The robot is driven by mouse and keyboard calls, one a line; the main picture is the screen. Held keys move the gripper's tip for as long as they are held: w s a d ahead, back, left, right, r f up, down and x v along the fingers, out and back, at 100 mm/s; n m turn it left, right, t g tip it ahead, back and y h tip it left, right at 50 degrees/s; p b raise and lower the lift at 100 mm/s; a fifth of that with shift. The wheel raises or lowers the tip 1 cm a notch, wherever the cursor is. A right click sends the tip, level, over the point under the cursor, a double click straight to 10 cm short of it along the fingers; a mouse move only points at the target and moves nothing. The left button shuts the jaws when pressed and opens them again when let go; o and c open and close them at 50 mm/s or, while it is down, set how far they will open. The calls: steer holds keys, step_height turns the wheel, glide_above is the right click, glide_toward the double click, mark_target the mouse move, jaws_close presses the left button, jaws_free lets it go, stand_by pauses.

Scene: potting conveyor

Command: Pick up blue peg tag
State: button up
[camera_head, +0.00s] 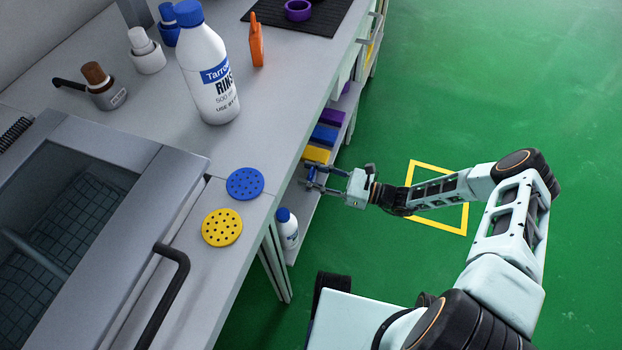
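No blue thing here is clearly marked as a peg tag. A round blue disc (245,184) with small holes lies flat near the counter's front edge. A blue block (324,134) sits on the shelf below the counter, between a yellow block (316,154) and a purple block (332,117). My gripper (312,179) points left at the shelf side, just in front of the yellow block in the picture. Its fingers look apart, with nothing seen between them. Its exact distance from the blocks cannot be told.
A yellow holed disc (222,227) lies near the blue one. A white rinse bottle (211,75) and an orange piece (257,46) stand on the counter (285,110). A small bottle (287,228) stands on the lower shelf. The green floor (480,80) at right is clear.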

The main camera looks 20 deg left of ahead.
steer(key=c, duration=0.4)
steer(key=shift+o, duration=0.2)
steer(key=shift+r, duration=0.1)
steer(key=shift+r, duration=0.3)
step_height(320, 180, up, 2)
steer(key=shift+r+p, duration=0.15)
steer(key=shift+p, duration=0.45)
steer(key=s+d+r+p, duration=0.4)
steer(key=s+d+r, duration=0.4)
steer(key=d+r, duration=0.2)
steer(key=shift+s+d+p, duration=0.35)
steer(key=shift+d+p, duration=0.05)
steer(key=shift+d, duration=0.2)
